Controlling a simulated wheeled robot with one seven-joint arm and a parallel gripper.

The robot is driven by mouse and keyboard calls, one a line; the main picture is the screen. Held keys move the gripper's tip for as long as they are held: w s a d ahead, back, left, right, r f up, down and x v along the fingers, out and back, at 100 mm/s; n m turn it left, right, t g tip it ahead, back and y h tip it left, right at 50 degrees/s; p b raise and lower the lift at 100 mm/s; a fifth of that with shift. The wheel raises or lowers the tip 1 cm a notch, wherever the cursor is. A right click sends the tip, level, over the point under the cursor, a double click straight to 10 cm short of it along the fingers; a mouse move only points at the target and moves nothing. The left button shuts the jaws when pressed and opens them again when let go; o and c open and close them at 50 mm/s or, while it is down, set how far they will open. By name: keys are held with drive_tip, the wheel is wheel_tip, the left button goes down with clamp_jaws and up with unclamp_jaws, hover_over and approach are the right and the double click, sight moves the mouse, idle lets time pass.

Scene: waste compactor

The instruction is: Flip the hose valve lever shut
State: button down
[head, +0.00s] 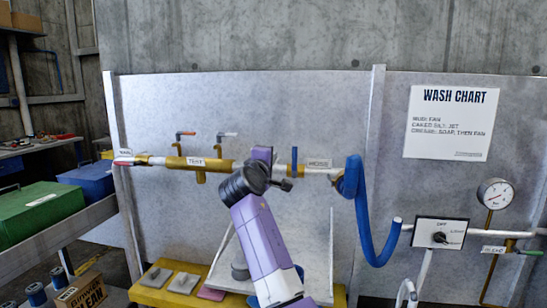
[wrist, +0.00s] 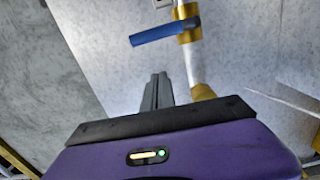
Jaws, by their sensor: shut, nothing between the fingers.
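The hose valve lever is the blue bar (head: 294,160) on the pipe beside the HOSE label (head: 319,163). In the wrist view the blue lever (wrist: 165,32) sticks out leftward from a brass valve body (wrist: 187,12), across the line of the white pipe (wrist: 193,65). My gripper (wrist: 158,78) is shut and empty, its grey fingertips below the lever in the picture and left of the pipe, with a visible gap to the lever. In the head view my purple wrist (head: 262,155) is in front of the pipe left of the lever; the fingertips are not clearly seen.
An orange lever (head: 186,134) and a white lever (head: 227,134) stand on the pipe's left part. A coiled blue hose (head: 362,210) hangs right of the valve. A selector box (head: 440,233) and gauge (head: 495,193) are farther right. A yellow bench (head: 165,295) stands below.

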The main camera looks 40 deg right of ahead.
drive_tip(key=b+v, duration=0.1)
drive_tip(key=v, duration=0.8)
drive_tip(key=shift+s+a, duration=0.2)
drive_tip(key=shift+s, duration=0.05)
